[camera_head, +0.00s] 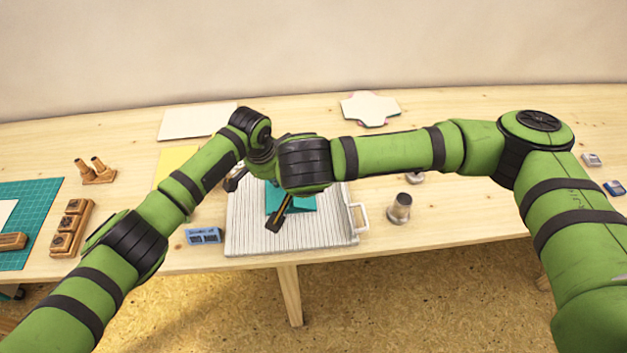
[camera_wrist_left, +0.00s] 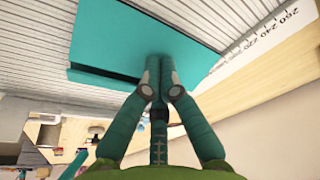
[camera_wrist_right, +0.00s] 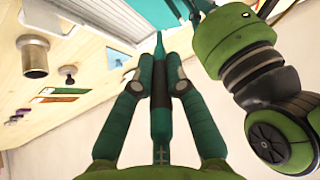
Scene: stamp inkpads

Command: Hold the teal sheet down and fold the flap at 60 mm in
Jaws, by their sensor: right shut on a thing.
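The teal sheet (camera_head: 303,203) lies on a ribbed white board (camera_head: 250,235) in the head view, partly covered by my arms. It fills the upper middle of the left wrist view (camera_wrist_left: 130,40), where a darker strip runs along its near edge. My left gripper (camera_wrist_left: 160,80) has its fingertips together at that sheet, near its edge. My right gripper (camera_wrist_right: 160,75) is shut on a thin teal piece (camera_wrist_right: 160,48), seen edge-on, which looks like the sheet's flap. Both sets of fingertips are largely hidden in the head view.
A metal cup (camera_head: 399,208) stands right of the board, with a blue box (camera_head: 203,236) at its left. Wooden stamps (camera_head: 70,228) and a green mat (camera_head: 35,205) are further left. White paper (camera_head: 185,122) lies behind.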

